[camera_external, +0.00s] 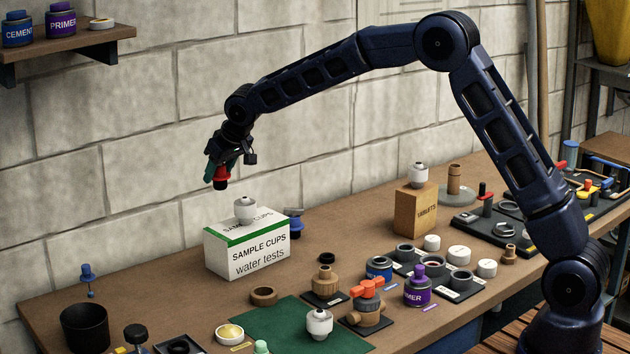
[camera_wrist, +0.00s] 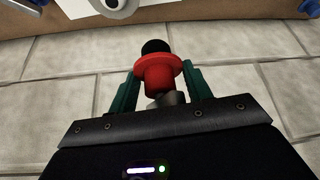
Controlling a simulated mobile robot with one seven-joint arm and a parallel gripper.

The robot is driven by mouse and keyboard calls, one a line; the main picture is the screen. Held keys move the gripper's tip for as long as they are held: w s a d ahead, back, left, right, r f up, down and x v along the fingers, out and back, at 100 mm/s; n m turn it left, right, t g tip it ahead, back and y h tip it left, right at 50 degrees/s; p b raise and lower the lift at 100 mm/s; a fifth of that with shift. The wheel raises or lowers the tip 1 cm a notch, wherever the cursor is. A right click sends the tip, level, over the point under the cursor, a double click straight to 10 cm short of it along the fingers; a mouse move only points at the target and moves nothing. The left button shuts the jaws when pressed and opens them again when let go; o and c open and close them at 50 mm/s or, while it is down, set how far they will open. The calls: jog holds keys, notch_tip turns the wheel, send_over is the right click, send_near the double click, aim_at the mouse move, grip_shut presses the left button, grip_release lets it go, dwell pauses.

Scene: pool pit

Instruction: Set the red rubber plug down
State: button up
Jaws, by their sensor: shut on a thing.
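The red rubber plug (camera_external: 221,174) has a red flanged body and a black end. My gripper (camera_external: 221,166) is shut on it and holds it in the air, above and a little left of the white sample cups box. In the wrist view the plug (camera_wrist: 158,73) sits between the two green fingers of my gripper (camera_wrist: 160,84), its black end pointing away from the palm. The plug touches nothing but the gripper in the views.
The sample cups box (camera_external: 246,250) carries a white fitting (camera_external: 246,208) on top. A green mat (camera_external: 275,330), a black cup (camera_external: 84,327), an orange-handled valve (camera_external: 367,300) and a purple primer can (camera_external: 418,287) stand on the bench. Bare bench shows left of the box. The block wall is behind.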

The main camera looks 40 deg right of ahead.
jog(key=s+a+n+y, duration=0.1)
jog(key=s+a+n, duration=0.1)
jog(key=s+a, duration=0.65)
jog(key=s+a+n+g+y, duration=0.1)
jog(key=s+a+n, duration=0.15)
jog(key=a, duration=1.05)
jog(key=s+a+n+y, duration=0.1)
jog(key=s+a+n, duration=0.1)
jog(key=s+a, duration=0.6)
jog(key=a+f, duration=0.1)
jog(key=f, duration=0.5)
jog(key=w+f, duration=0.1)
jog(key=f, duration=0.6)
jog(key=w+a+f, duration=0.1)
jog(key=f, duration=0.5)
jog(key=shift+w+a+f, duration=0.1)
jog(key=shift+a+f, duration=0.1)
jog(key=shift+a, duration=0.1)
jog(key=shift+f, duration=0.2)
jog(key=o, duration=1)
jog(key=shift+r, duration=0.1)
jog(key=v, duration=1.2)
jog(key=shift+w+r, duration=0.1)
jog(key=shift+r, duration=0.05)
